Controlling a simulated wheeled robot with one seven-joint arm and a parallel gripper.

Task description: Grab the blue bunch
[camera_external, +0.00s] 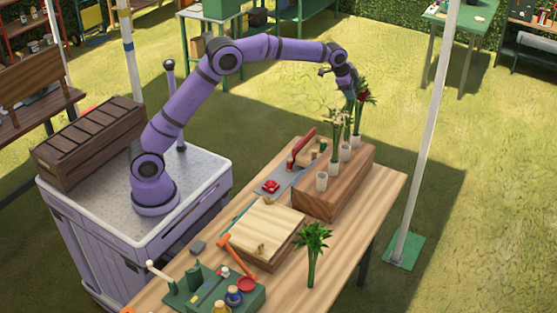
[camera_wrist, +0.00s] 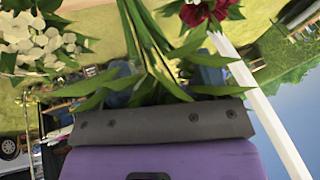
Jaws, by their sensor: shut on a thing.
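My gripper (camera_external: 349,92) is over the back of the wooden block, shut on a leafy bunch taken as the blue bunch (camera_wrist: 155,55). Its green stems and leaves fill the middle of the wrist view. Blue-grey patches show behind the leaves; I cannot tell whether they are petals or my fingers. In the external view, its flower heads are hidden by my gripper. A white bunch (camera_external: 335,122) stands just left of the held one, and a red bunch (camera_external: 363,97) just right. They also show in the wrist view, white (camera_wrist: 30,42) and red (camera_wrist: 203,12).
The wooden block (camera_external: 340,191) holds several white cups; the front cup (camera_external: 321,181) looks empty. A green leafy bunch (camera_external: 312,250) stands near the table's front right edge. A cutting board (camera_external: 263,226), hammer (camera_external: 236,250) and green tool tray (camera_external: 215,290) crowd the table. A white pole (camera_external: 430,130) rises to the right.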

